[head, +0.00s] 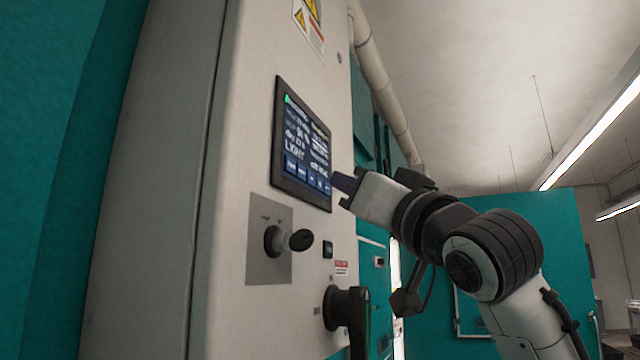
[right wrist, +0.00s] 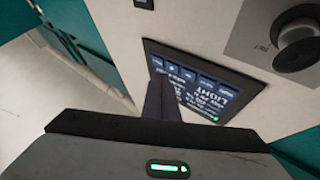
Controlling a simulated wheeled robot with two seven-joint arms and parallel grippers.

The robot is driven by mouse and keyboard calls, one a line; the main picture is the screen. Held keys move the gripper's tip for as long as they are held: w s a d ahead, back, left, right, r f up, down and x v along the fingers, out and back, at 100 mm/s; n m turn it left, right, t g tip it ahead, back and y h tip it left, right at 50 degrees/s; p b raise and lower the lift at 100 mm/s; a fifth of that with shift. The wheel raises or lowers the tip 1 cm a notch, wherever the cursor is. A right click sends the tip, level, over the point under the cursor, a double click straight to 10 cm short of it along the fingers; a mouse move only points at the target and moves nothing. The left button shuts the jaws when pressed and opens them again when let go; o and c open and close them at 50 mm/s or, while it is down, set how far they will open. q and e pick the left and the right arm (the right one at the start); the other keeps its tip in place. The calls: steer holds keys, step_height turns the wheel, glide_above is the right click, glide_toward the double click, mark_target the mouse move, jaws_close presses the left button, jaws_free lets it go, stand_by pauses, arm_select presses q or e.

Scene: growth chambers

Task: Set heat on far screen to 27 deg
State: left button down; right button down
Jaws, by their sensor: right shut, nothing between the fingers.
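A dark touch screen (head: 303,146) is set in the light grey cabinet front in the head view. It shows rows of small text, the word LIGHT and a row of blue buttons along its lower edge. The figures are too small to read. My right gripper (head: 338,183) is shut and empty, with its tips at the screen's lower right corner; I cannot tell whether they touch it. In the right wrist view the shut fingers (right wrist: 162,100) cover part of the screen (right wrist: 215,85), which appears upside down. My left gripper is out of view.
Below the screen are a rotary switch (head: 274,240) on a grey plate, a small black button (head: 328,249) and a black handle (head: 346,308). These stick out from the cabinet (head: 225,300). A teal door (head: 545,230) stands behind my right arm.

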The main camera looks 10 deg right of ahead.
steer(key=shift+w+a, duration=0.15)
stand_by(0.8)
steer(key=shift+w+a, duration=0.15)
steer(key=shift+a, duration=0.1)
steer(key=shift+w+a, duration=0.15)
steer(key=shift+a, duration=0.1)
stand_by(0.5)
steer(key=shift+d, duration=0.15)
stand_by(0.3)
steer(key=shift+s+d, duration=0.4)
steer(key=shift+d, duration=0.1)
steer(key=s+d, duration=0.1)
steer(key=d, duration=0.1)
steer(key=s+d+b, duration=0.1)
steer(key=d, duration=0.1)
steer(key=shift+s, duration=0.4)
stand_by(2.2)
